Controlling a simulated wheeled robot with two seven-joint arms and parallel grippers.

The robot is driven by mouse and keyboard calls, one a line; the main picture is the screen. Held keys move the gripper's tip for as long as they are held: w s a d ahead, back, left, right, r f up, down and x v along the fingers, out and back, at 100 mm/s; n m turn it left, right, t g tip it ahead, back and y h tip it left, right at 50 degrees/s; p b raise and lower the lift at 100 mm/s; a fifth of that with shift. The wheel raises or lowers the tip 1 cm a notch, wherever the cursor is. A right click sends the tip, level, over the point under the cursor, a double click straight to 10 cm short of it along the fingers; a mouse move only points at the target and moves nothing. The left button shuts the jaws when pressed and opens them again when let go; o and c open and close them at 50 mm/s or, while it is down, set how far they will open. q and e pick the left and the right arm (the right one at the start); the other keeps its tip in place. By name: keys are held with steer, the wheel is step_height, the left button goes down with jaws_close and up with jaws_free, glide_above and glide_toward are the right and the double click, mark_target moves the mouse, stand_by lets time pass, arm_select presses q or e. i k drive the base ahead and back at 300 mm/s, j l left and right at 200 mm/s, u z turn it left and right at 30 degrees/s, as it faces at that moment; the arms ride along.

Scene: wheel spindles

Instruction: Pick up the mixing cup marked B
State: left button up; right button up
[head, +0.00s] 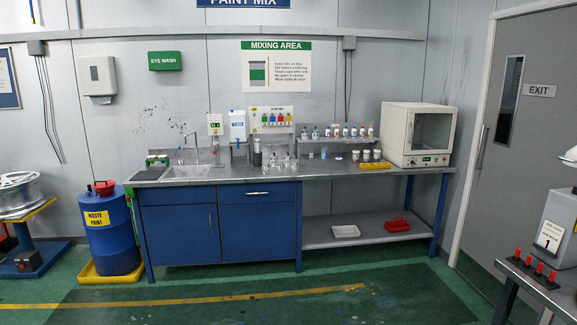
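No letter B can be read on any cup from here. Several small clear cups (279,164) stand on the metal bench top (230,174), near the middle of the bench. A few small white cups (366,155) stand farther right, in front of a small shelf. Any markings on these cups are too small to tell. Neither of my grippers shows in the head view, and the bench is across the floor from me.
Bottles (340,132) line a raised shelf, with a yellow tray (375,166) below. A white oven-like cabinet (417,134) stands at the bench's right end. A blue waste drum (107,230) stands left. A table (545,290) is at right. The green floor (250,292) ahead is clear.

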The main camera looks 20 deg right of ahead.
mark_target(266, 163)
steer(key=i+z, duration=0.15)
steer(key=i, duration=0.35)
steer(key=i+j+z, duration=0.1)
steer(key=i, duration=0.4)
steer(key=i+j+z, duration=0.15)
steer(key=i, duration=0.35)
steer(key=i+j+z, duration=0.1)
steer(key=i, duration=0.4)
steer(key=i+j+z, duration=0.15)
steer(key=i+j, duration=0.2)
steer(key=i+j+z, duration=0.1)
steer(key=i+j, duration=0.2)
steer(key=i, duration=0.3)
